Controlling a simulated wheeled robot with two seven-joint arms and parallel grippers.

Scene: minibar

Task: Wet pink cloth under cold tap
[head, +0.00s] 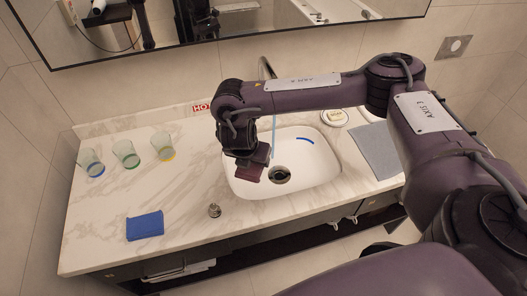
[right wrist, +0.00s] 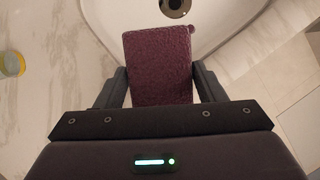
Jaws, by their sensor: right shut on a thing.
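The pink cloth (head: 250,172), dark and purplish here, is a folded block low over the sink basin (head: 318,165). My right gripper (head: 246,155) reaches in from the right and is shut on it. In the right wrist view the cloth (right wrist: 158,65) sits between both fingers of the right gripper (right wrist: 163,84). The tap (head: 266,68) shows only in part behind my arm. A thin pale-blue water stream (head: 274,137) falls just right of the gripper; I cannot tell whether it touches the cloth. My left gripper is not in view.
A red HOT label (head: 201,107) is behind the counter. Three glasses (head: 126,153) and a blue sponge-like block (head: 145,225) stand left. A small metal knob (head: 214,210) is in front of the sink. A soap dish (head: 333,117) and grey mat (head: 374,152) lie right.

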